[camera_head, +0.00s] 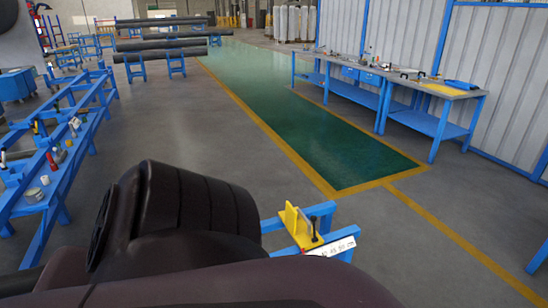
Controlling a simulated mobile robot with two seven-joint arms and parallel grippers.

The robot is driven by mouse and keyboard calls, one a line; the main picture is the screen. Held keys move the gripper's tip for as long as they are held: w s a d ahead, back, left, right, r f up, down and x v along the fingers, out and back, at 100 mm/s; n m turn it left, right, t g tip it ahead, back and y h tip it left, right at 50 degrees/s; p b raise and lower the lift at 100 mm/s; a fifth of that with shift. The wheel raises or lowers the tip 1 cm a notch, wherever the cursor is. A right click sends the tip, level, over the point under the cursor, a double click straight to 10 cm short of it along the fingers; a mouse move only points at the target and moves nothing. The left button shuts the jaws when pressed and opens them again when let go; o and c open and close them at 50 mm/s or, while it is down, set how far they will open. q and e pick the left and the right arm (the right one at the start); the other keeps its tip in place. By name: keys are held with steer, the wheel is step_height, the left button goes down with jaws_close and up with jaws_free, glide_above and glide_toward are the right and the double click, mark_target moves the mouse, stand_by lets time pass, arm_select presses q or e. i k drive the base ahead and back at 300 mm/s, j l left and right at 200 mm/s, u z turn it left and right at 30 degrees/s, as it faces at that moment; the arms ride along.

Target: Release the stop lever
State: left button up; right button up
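A yellow stop piece (298,226) stands on a blue frame (325,212) just right of the lower middle. A small dark upright part, perhaps the stop lever (314,229), shows at its right side; it is too small to tell its position. A white scale strip with dark marks (334,247) lies along the frame in front of it. Large dark arm parts of mine fill the lower left and bottom and hide the rest of the frame. Neither gripper shows, so I cannot see where they are relative to the stop.
A long blue rack (62,158) with small tools and cans runs along the left. Dark pipes (160,50) lie on blue stands behind. Blue workbenches (385,85) line the right wall. A green walkway (300,120) with yellow edges and the grey floor around it are clear.

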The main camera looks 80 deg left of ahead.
mark_target(313, 218)
steer(key=l+u, duration=0.15)
steer(key=u, duration=2)
steer(key=i+l+u, duration=0.1)
steer(key=u, duration=0.7)
steer(key=i+l+u, duration=0.2)
steer(key=l+u, duration=0.2)
steer(key=i+l+u, duration=0.2)
steer(key=l, duration=0.2)
steer(key=l+u, duration=0.25)
steer(key=l, duration=0.6)
steer(key=i+l, duration=0.1)
steer(key=l, duration=0.45)
steer(key=i+l, duration=0.1)
steer(key=l, duration=0.5)
steer(key=i+l+u, duration=0.1)
steer(key=l, duration=1.05)
steer(key=i, duration=0.05)
